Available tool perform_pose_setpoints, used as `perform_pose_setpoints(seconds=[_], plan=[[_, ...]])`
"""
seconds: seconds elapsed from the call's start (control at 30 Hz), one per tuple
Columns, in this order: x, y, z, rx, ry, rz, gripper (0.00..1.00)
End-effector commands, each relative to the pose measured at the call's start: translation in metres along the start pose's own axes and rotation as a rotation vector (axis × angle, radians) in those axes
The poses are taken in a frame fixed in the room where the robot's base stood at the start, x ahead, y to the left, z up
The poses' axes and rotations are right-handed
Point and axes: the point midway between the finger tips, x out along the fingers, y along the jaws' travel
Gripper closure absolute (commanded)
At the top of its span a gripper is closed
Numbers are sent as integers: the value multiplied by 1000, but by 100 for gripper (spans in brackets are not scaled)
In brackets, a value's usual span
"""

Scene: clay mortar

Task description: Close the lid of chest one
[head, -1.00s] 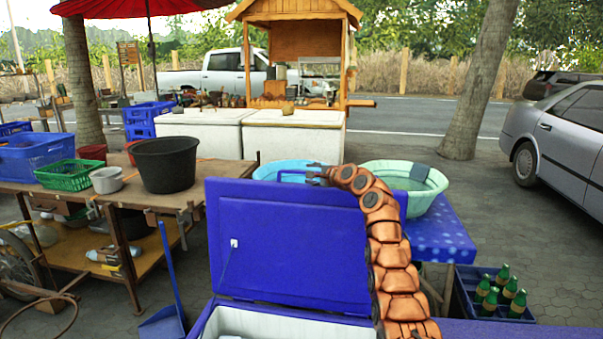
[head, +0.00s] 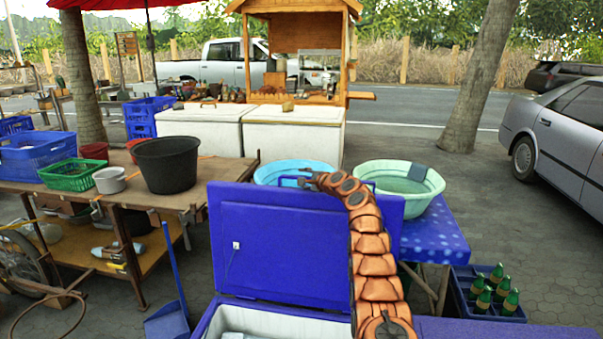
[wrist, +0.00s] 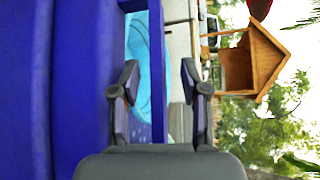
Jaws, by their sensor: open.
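The chest's blue lid (head: 290,250) stands raised and upright in the head view, with its inner face toward me. The open chest's pale rim (head: 290,318) shows below it at the bottom edge; most of the body is out of frame. My gripper (head: 303,177) is at the lid's top edge, beside a small blue handle loop. In the wrist view, my gripper (wrist: 160,75) is open, with a blue bar (wrist: 157,70) of the handle between its fingers. The lid (wrist: 65,90) fills the left there. I cannot tell whether the fingers touch the bar.
Behind the lid are a light-blue basin (head: 265,175) and a green basin (head: 375,190) on a blue spotted table (head: 440,235). A wooden table (head: 120,205) with a black pot (head: 168,165) is at left. A bottle crate (head: 485,315) stands at right.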

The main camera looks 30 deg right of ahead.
Motion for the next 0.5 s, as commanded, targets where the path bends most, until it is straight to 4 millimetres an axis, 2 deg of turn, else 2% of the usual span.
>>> perform_pose_setpoints(seconds=[0.03, 0.5], plan=[[1, -5, 3, 1, -3, 1, 55], [11, -5, 3, 0, -3, 1, 55]])
